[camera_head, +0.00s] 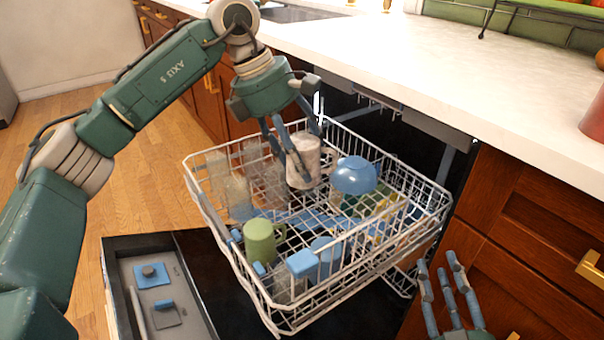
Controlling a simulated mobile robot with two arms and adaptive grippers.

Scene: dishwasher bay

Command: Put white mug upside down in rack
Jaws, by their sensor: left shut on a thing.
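The white mug (304,158) is at the far side of the white wire dish rack (290,325), which is pulled out of the dishwasher. My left gripper (292,168) comes down from above with its fingers on the mug, shut on it. The mug looks roughly vertical; its mouth and base are hard to make out behind the fingers, and I cannot tell whether it touches the rack. My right gripper (452,290) is at the lower right, apart from the rack, with its fingers spread and nothing between them.
A blue bowl (355,176) is just right of the mug. A green mug (260,240) and blue cups (325,250) stand nearer in the rack. Clear glasses (236,190) are on its left. The open dishwasher door (150,243) lies below, and the counter (460,75) is behind.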

